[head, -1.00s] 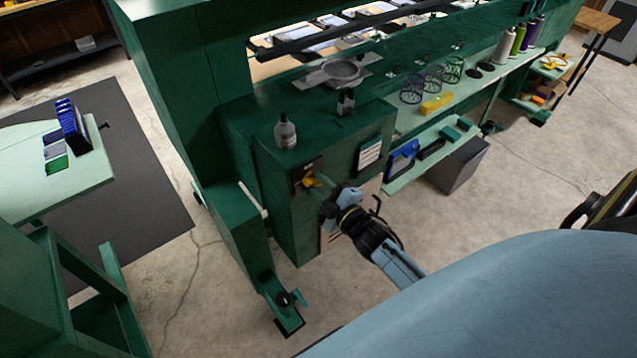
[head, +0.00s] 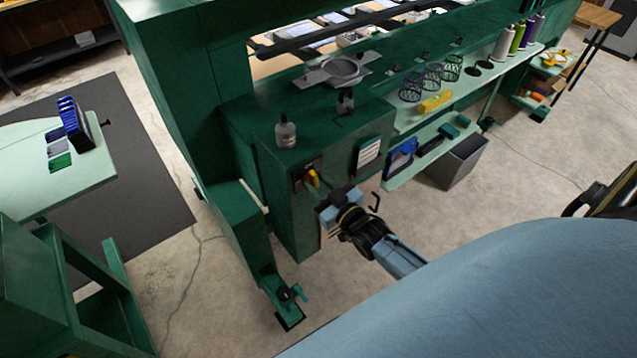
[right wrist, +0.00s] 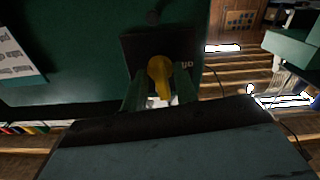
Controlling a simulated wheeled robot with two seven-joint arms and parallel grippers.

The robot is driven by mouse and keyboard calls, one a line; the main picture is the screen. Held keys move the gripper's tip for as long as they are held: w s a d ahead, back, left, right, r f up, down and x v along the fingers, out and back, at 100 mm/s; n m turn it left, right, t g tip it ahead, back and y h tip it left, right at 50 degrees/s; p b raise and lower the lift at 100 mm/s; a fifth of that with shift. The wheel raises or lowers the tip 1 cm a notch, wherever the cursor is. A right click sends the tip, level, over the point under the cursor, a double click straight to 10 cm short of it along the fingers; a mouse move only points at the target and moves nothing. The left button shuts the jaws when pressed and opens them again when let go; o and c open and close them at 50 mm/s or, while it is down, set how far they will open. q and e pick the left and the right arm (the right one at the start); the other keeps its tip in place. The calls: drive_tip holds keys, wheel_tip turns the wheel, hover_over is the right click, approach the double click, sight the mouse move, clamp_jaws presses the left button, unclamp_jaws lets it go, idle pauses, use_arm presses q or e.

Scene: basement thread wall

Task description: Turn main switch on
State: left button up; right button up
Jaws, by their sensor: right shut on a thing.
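The main switch is a yellow knob (head: 313,178) on a dark plate (head: 301,172) on the side of the green machine cabinet (head: 290,225). In the right wrist view the yellow knob (right wrist: 160,76) stands before its dark plate (right wrist: 136,50), with its narrow end pointing down between the fingers. My right gripper (head: 318,187) is at the switch. In the right wrist view its two green fingers (right wrist: 160,95) stand on both sides of the knob and are shut on it. Lettering on the plate is only partly readable. My left gripper is not in view.
A bottle (head: 285,132) stands on top of the cabinet. A white label card (head: 368,153) is on the cabinet face right of the switch. A grey bin (head: 458,162) stands under the shelf. A green foot (head: 287,300) juts out on the floor. Bare floor lies in front.

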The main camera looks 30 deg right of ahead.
drive_tip(key=shift+m, duration=0.9)
drive_tip(key=o, duration=0.6)
drive_tip(key=s, duration=0.9)
drive_tip(key=s+d, duration=0.1)
drive_tip(key=s, duration=0.3)
drive_tip(key=shift+s+b, duration=0.2)
drive_tip(key=shift+b, duration=0.1)
